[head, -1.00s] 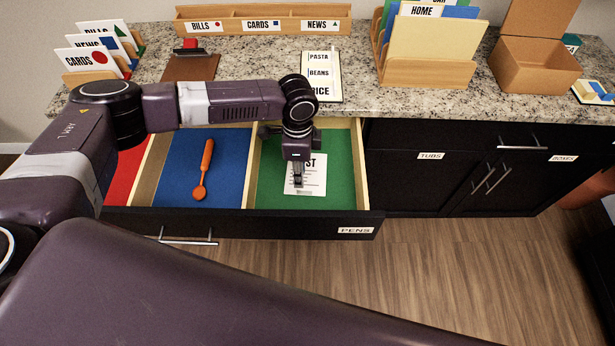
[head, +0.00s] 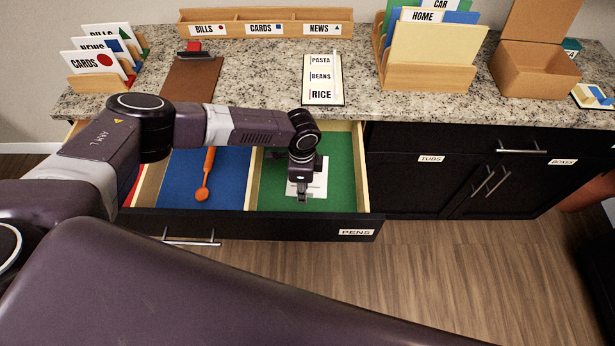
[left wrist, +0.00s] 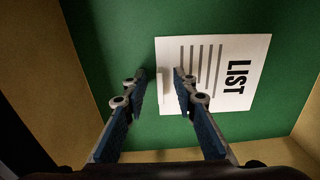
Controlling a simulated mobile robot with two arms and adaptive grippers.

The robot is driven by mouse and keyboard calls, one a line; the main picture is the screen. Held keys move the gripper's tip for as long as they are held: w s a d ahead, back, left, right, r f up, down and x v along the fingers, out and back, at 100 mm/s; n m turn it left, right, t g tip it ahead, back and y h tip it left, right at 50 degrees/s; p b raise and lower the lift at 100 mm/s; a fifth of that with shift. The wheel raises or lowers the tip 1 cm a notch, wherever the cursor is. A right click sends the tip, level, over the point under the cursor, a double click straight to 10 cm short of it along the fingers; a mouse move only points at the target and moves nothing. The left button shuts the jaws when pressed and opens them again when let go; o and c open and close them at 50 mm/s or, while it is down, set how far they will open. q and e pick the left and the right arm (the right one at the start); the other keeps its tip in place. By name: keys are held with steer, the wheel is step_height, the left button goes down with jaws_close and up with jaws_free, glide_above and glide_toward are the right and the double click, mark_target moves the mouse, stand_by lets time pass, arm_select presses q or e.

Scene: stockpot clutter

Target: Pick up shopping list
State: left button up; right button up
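The shopping list, a white sheet (head: 319,184) marked LIST with grey lines, lies in the green compartment of the open drawer. The left wrist view shows the sheet (left wrist: 235,75) right of centre, with a pale narrow tab at its left edge between the fingers. My left gripper (head: 302,197) is over the list and hides part of it in the head view. In the left wrist view its two fingers (left wrist: 160,82) are apart; the right finger overlaps the sheet, the left is over green lining. Contact cannot be told. My right gripper is not in view.
The drawer (head: 270,224) labelled PENS has wooden dividers. An orange spoon-like tool (head: 206,175) lies in its blue compartment. The counter above holds a pasta, beans and rice card (head: 322,80), a clipboard (head: 190,82), file holders and an open cardboard box (head: 536,68).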

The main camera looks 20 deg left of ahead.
arm_select(q)
jaws_close()
